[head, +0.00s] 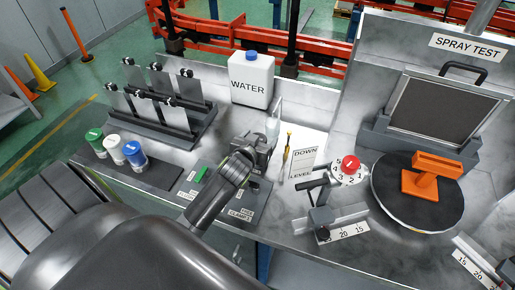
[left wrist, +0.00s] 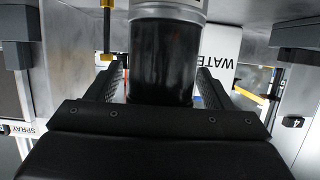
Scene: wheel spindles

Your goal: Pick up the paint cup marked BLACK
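In the left wrist view, which is upside down, a black cylinder with a grey metal rim (left wrist: 165,65) stands between the two fingers of my left gripper (left wrist: 163,82). The fingers lie close along both its sides; I cannot tell whether they press on it. No BLACK marking is readable. In the head view my left gripper (head: 262,150) is over the bench, in front of the water container, and its arm hides much of what is below. The black cylinder is not clearly visible there. My right gripper is not in view.
Cups with green (head: 94,136), white (head: 113,143) and blue (head: 134,152) tops stand on a dark mat at left. A rack of panels (head: 160,105) is behind them. The WATER container (head: 251,80), a red knob (head: 350,164) and a turntable (head: 400,205) are also on the bench.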

